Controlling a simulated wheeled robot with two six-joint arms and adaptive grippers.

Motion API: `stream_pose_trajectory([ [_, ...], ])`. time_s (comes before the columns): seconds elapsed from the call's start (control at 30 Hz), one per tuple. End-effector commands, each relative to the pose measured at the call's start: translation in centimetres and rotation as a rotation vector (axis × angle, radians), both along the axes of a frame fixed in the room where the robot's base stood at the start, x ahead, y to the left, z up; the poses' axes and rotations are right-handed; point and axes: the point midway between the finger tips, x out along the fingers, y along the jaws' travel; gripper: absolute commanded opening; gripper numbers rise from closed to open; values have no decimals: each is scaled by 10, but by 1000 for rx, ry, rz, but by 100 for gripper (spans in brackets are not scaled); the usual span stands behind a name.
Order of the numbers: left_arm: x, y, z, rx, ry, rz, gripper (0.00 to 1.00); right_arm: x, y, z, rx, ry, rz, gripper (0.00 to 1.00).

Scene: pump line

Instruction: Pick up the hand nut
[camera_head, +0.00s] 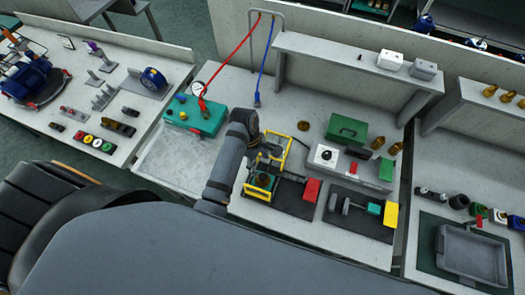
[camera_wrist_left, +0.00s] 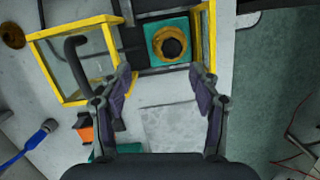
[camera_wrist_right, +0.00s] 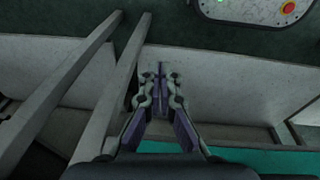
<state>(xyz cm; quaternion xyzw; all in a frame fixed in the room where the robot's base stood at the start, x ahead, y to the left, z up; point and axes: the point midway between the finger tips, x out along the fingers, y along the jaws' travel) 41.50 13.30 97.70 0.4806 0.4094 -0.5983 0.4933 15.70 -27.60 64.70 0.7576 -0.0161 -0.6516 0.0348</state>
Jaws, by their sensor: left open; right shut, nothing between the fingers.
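A brass-coloured round piece (camera_head: 303,126), which looks like the hand nut, lies on the grey bench behind the yellow-framed fixture. In the left wrist view it shows at the upper left edge (camera_wrist_left: 13,36). In the head view, my left arm partly hides the fixture. My right gripper (camera_wrist_right: 160,78) is shut and empty, away from the bench parts.
A teal box with a gauge (camera_head: 195,115) stands left of my left arm. A green box (camera_head: 346,130) and a grey control box (camera_head: 350,165) stand to the right. A dark mat with a grey tool (camera_head: 345,207) lies in front. A shelf (camera_head: 350,62) runs along the back.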

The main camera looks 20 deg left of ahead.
Motion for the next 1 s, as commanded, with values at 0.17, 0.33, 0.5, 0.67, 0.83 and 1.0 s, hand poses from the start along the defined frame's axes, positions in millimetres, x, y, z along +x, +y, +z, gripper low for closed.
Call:
stream_pose_trajectory([
  [0.17,-1,0,-5,1,1,-2,62,-54,-1,-5,-1,83,-3,0],
  [0.33,-2,-3,-16,1,1,-3,62,-81,-1,-5,-1,121,-4,0],
  [0.5,-2,-5,-28,1,0,-3,62,-44,-2,-4,-2,65,-1,0],
  [0.67,-3,-7,-39,1,0,-4,62,-15,-2,-1,-3,22,0,0],
  [0.83,-3,-10,-52,1,0,-4,62,-34,-3,-10,-3,50,-1,0],
  [1.0,-2,-9,-49,2,-2,-4,62,-60,-3,-7,-4,90,-2,0],
])
